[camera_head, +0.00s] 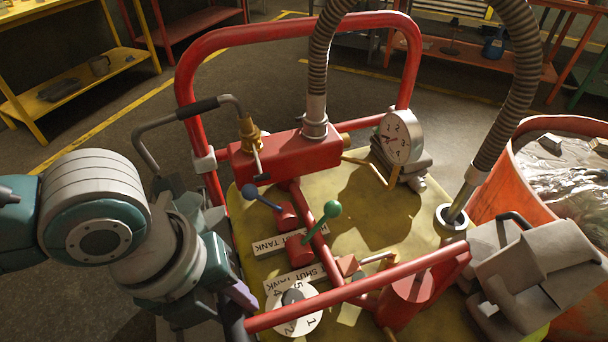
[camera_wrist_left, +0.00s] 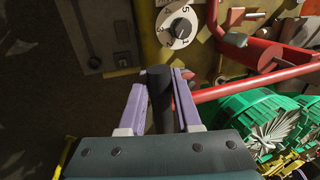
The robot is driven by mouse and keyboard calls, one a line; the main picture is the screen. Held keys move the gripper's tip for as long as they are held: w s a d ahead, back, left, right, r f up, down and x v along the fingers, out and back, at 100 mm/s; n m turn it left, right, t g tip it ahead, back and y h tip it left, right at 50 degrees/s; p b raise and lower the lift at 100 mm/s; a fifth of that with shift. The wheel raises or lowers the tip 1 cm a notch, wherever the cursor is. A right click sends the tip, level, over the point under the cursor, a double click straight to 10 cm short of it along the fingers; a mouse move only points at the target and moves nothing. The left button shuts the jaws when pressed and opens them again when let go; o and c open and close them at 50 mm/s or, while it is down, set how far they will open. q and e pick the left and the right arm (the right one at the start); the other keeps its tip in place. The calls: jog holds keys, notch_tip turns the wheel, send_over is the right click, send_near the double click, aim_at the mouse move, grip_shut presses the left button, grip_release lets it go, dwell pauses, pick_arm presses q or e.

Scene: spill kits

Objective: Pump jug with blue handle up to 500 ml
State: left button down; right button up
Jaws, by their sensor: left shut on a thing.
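My left gripper (camera_head: 240,298) is shut on the black grip (camera_wrist_left: 160,90) at the end of a long red bar (camera_head: 350,292); its purple fingers sit on either side of the grip in the left wrist view. The bar runs to a red pivot block (camera_head: 410,297) on the cart. A round white gauge (camera_head: 402,137) stands behind. A numbered white dial (camera_head: 296,312) is near the gripper. I cannot make out a jug with a blue handle.
The red tube frame (camera_head: 290,30) and ribbed hoses (camera_head: 510,90) rise around the yellow cart top (camera_head: 380,220). A grey boxy object (camera_head: 545,265) and an orange bin (camera_head: 500,190) stand at the right. Green ribbed objects (camera_wrist_left: 262,115) lie below the bar in the wrist view. Shelves line the back.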

pick_arm(q)
jog(key=r+p, duration=0.2)
jog(key=r+y+p, duration=0.1)
jog(key=r+p, duration=0.1)
jog(key=shift+w+d, duration=0.1)
jog(key=shift+d, duration=0.1)
jog(key=shift+f, duration=0.15)
jog(key=r, duration=0.1)
jog(key=p, duration=0.1)
jog(key=r+p, duration=0.1)
jog(key=shift+w+d+r+g+y, duration=0.1)
jog(key=shift+d+r+g+y, duration=0.2)
jog(key=shift+g+y, duration=0.1)
jog(key=shift+a+f, duration=0.1)
jog(key=shift+f, duration=0.15)
dwell(0.4)
